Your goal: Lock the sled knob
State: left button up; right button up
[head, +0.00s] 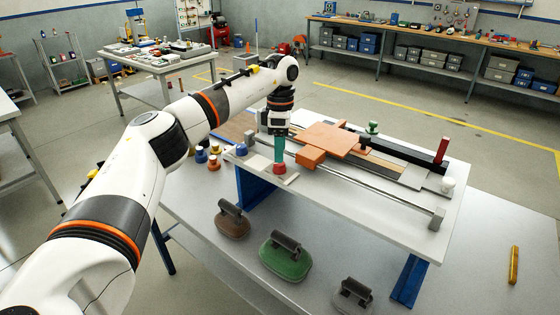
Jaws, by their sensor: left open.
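My left arm comes in from the left, and my left gripper (279,157) points straight down with green fingers. It is open, directly above or around the top of a red knob (279,169) on a small light plate at the near left of the raised rig. I cannot tell whether the fingers touch it. An orange sled-like plate (333,138) with an orange block (311,158) lies on the rig to the right. A green knob (373,128) stands behind the plate. Which knob is the sled's is not marked. My right gripper is not in view.
The rig's white board (375,208) stands on blue legs above a grey table. A blue knob (241,150) and a red-tipped lever (441,151) are on it. Brown (232,223), green (285,258) and grey (352,297) handled pads lie in front. The table's right side is mostly clear.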

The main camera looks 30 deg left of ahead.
pick_arm(q)
notch_tip(320, 180, up, 8)
jog(key=b, duration=0.1)
jog(key=shift+w, duration=0.2)
jog(key=shift+a+f, duration=0.1)
jog(key=shift+f, duration=0.05)
dwell(0.3)
